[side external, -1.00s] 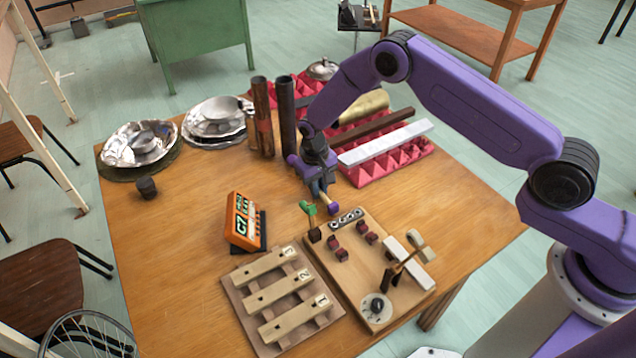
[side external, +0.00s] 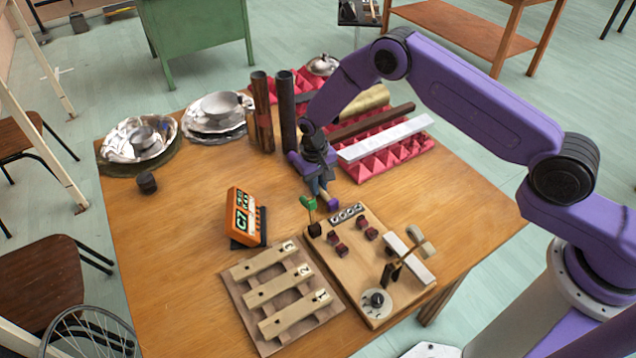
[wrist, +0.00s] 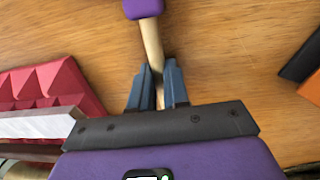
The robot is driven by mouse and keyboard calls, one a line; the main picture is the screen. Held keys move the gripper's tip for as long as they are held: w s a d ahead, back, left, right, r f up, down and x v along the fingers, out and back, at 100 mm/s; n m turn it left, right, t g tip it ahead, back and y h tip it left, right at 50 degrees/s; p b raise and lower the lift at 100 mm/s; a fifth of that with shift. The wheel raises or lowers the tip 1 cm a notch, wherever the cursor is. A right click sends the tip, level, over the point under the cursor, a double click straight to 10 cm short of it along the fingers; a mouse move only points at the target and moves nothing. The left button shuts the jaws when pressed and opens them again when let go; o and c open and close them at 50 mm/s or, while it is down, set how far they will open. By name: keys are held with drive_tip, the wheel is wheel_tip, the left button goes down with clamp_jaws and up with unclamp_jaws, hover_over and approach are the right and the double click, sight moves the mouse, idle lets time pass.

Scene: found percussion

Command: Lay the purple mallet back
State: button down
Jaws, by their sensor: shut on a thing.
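My gripper (side external: 321,188) is shut on the handle of the purple mallet (side external: 333,203), just beyond the far edge of the wooden board (side external: 352,266). In the wrist view, my gripper's fingers (wrist: 157,78) pinch the pale handle, and the purple mallet's head (wrist: 143,8) points away at the top, over bare wood. The board bears two pairs of maroon blocks (side external: 341,250) with nothing lying across them. The gap between mallet and table is hard to judge.
A green-headed mallet (side external: 309,203) stands at the board's far left corner. A pale-headed beater (side external: 419,248) rises at its right. Numbered wooden bars (side external: 284,290) and an orange tuner (side external: 241,216) lie left. Upright tubes (side external: 286,110) and red foam (side external: 395,150) are behind.

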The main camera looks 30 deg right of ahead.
drive_tip(key=c, duration=1)
unclamp_jaws()
drive_tip(key=shift+c, duration=0.2)
wheel_tip(320, 180, up, 18)
drive_tip(key=a, duration=0.1)
drive_tip(key=shift+w+f, duration=0.25)
drive_tip(key=shift+w, duration=0.05)
